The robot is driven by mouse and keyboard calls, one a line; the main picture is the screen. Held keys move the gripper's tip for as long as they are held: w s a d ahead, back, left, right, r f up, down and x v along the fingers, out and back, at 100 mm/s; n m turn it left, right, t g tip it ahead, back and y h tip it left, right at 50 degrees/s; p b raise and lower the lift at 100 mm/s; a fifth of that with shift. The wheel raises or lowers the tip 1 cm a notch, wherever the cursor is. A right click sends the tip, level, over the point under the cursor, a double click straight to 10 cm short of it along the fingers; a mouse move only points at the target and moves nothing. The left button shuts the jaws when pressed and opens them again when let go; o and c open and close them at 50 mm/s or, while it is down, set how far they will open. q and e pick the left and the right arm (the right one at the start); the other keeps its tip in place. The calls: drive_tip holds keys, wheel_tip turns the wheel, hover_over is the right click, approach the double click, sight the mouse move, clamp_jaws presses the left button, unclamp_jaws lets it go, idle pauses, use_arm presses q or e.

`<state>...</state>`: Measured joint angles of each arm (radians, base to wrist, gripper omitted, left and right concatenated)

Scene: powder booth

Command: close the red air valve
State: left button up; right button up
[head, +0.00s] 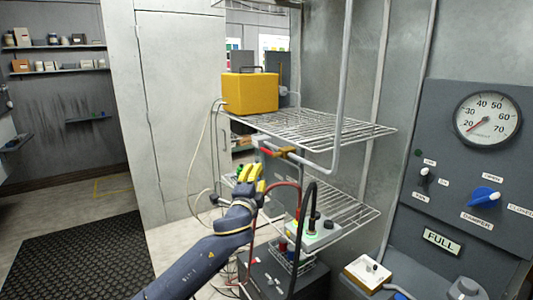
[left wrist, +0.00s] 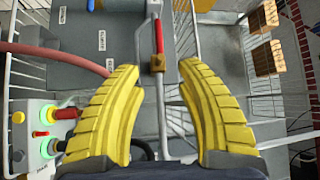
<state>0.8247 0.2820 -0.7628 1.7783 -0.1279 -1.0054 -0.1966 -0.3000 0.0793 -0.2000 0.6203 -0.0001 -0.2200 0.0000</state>
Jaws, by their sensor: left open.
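The red air valve has a red lever handle (head: 266,152) and a brass body (head: 286,152), at the end of a grey pipe (head: 318,166) in front of the wire rack. In the left wrist view the red handle (left wrist: 159,36) points up the picture from the brass body (left wrist: 158,64), roughly in line with the pipe. My left gripper (head: 250,173) has yellow fingers and is open and empty, below and left of the valve in the head view. In the left wrist view the valve shows between and beyond the fingertips (left wrist: 160,75), apart from them. My right gripper is not in view.
A yellow box (head: 250,92) stands on the upper wire shelf (head: 340,128). A control box with lit buttons (head: 318,232) and a red hose (head: 298,200) are close to my left gripper. A grey panel with gauge and knobs (head: 465,160) is at right.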

sight(266, 151)
use_arm(q)
drive_tip(key=x, duration=1.7)
drive_tip(key=shift+w+a+f, duration=0.15)
drive_tip(key=shift+w+a, duration=0.05)
drive_tip(key=shift+a, duration=0.05)
drive_tip(key=shift+o, duration=0.3)
clamp_jaws()
